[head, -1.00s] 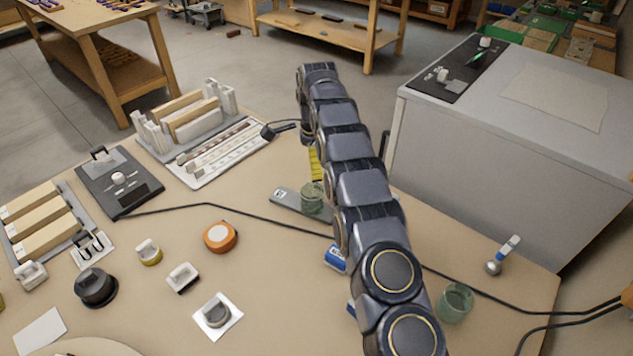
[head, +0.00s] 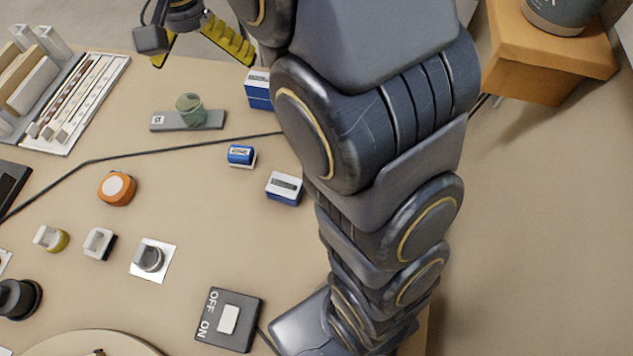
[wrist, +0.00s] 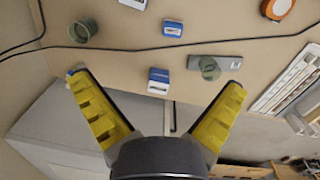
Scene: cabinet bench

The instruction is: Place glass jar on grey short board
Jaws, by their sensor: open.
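A green-tinted glass jar (head: 190,106) stands upright on the grey short board (head: 160,122) in the head view. The wrist view shows this jar (wrist: 209,65) on the board (wrist: 231,62) too. A second glass jar (wrist: 83,29) stands on the bench near the black cable in the wrist view; it does not show in the head view now. My gripper (head: 203,63) is at the top of the head view, beyond the board. In the wrist view its yellow fingers (wrist: 155,82) are spread wide with nothing between them, apart from both jars.
Blue-and-white blocks (head: 241,155) lie right of the board, beside my arm. A black cable (head: 120,154) crosses the bench. An orange round object (head: 117,188) and a switch box (head: 228,320) sit nearer. A grey cabinet (wrist: 60,130) borders the bench.

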